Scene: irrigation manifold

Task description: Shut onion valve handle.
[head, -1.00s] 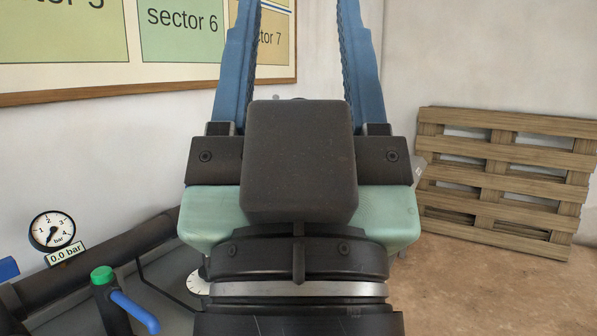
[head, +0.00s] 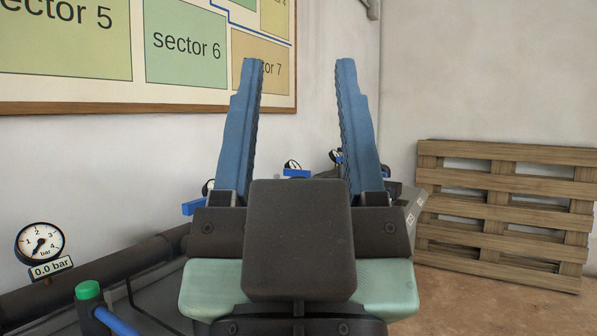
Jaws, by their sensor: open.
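My gripper (head: 298,62) is in the middle of the view, open and empty, its two blue fingers pointing up and away. Several blue valve handles show along the manifold: a near one (head: 116,322) at the lower left beside a green cap (head: 88,290), one (head: 194,206) just left of my left finger, and one (head: 297,173) beyond, seen between the fingers. No onion label is readable, so I cannot tell which handle is the onion one. My gripper hides much of the manifold and touches no handle that I can see.
A dark pipe (head: 95,275) runs along the wall at left, with a gauge (head: 40,243) marked 0.0 bar. A sector board (head: 200,100) hangs on the wall. A wooden pallet (head: 505,205) leans at the right. Bare floor shows at lower right.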

